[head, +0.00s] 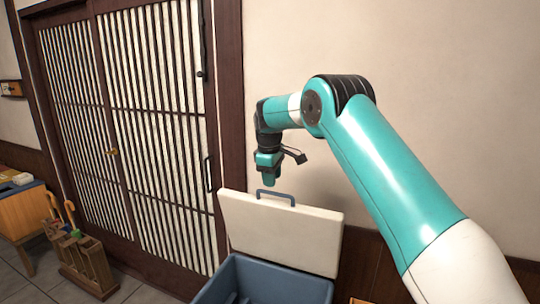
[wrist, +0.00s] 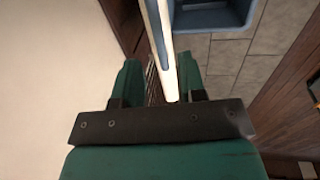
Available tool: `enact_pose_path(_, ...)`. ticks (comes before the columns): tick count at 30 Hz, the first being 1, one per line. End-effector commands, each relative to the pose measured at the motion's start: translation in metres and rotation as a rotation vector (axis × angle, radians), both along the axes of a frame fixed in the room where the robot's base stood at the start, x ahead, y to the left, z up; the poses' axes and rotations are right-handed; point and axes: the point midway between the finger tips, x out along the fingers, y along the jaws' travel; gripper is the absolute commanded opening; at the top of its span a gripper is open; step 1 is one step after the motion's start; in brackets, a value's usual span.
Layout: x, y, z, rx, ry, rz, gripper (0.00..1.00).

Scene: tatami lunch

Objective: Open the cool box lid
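The cool box (head: 265,278) is a blue box at the bottom of the head view, and its blue wall (wrist: 205,20) also shows at the top of the wrist view. Its white lid (head: 280,232) stands up, raised from the box at the back. A blue-grey handle (head: 276,195) sits on the lid's upper edge. My gripper (head: 268,180) points down just above and slightly left of the handle. In the wrist view my gripper (wrist: 157,80) has its two fingers apart, with the lid (wrist: 157,35) seen edge-on below, between them. I cannot tell whether a finger touches the handle.
A slatted sliding door (head: 155,130) stands behind on the left. A wooden umbrella stand (head: 88,262) with umbrellas and a wooden cabinet (head: 22,215) are at the far left. A plain wall (head: 430,90) is behind my arm. Tiled floor (wrist: 225,55) lies beside the box.

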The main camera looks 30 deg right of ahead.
Motion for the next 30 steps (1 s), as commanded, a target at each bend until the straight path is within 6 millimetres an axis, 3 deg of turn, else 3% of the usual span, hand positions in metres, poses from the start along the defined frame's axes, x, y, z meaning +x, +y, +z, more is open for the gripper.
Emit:
enact_pose_path(6,-0.005,0.008,0.056,0.000,-0.004,0.000,0.38)
enact_pose_path(12,-0.008,0.012,0.092,0.000,0.000,0.001,0.38)
enact_pose_path(18,-0.010,0.014,0.103,0.000,0.002,0.001,0.38)
enact_pose_path(30,-0.010,0.014,0.103,0.000,0.002,0.001,0.38)
